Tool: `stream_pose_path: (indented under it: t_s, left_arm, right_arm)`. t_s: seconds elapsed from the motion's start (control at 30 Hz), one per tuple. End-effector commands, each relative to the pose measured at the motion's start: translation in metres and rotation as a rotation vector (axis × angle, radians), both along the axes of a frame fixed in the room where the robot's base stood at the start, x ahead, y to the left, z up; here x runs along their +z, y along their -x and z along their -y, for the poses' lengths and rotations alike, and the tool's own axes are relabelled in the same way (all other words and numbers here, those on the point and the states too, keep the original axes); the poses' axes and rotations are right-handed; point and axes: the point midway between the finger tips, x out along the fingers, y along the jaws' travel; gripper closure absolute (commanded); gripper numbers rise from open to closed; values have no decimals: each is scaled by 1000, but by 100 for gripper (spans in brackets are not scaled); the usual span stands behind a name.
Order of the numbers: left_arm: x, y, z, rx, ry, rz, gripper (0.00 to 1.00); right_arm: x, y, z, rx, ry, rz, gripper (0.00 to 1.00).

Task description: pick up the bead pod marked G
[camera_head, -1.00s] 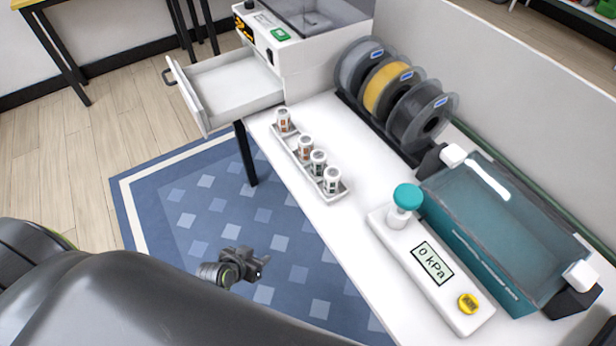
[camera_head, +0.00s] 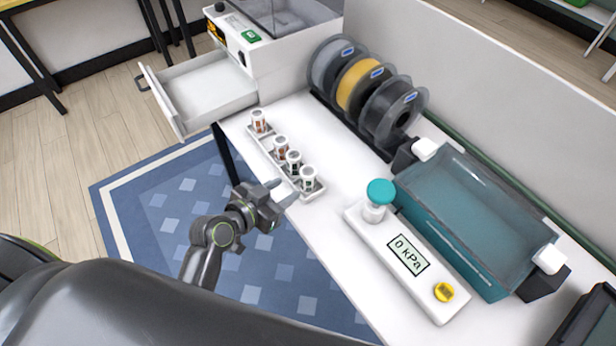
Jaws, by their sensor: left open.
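Several small white pods stand upright in a row in a narrow white tray (camera_head: 252,139) along the table's left edge. From far to near they are a first pod (camera_head: 259,121), a second pod (camera_head: 280,147), a third pod (camera_head: 293,162) and a fourth pod (camera_head: 308,178). The far two bear reddish marks, the near two dark ones. The letters are too small to read, so I cannot tell which is G. My left gripper (camera_head: 284,192) is open and empty, just left of the near end of the tray, its fingers pointing toward the near pods. My right gripper is out of view.
A white machine with an open drawer (camera_head: 212,97) stands beyond the tray. Filament spools (camera_head: 392,110) stand at the back. Bare tabletop separates tray and spools.

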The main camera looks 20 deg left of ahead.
Motion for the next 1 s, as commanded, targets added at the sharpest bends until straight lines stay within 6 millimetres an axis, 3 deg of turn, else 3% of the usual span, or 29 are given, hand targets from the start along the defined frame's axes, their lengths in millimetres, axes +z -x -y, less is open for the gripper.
stream_pose_path:
  t_s: [0.3,0.63,1.0]
  left_arm:
    - [-19,-44,19,0,2,-1,59]
    - [-25,-61,26,0,0,-1,59]
    - [-39,-96,42,0,2,-2,59]
  right_arm:
    - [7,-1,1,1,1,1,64]
    - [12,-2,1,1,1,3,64]
    - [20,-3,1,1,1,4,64]
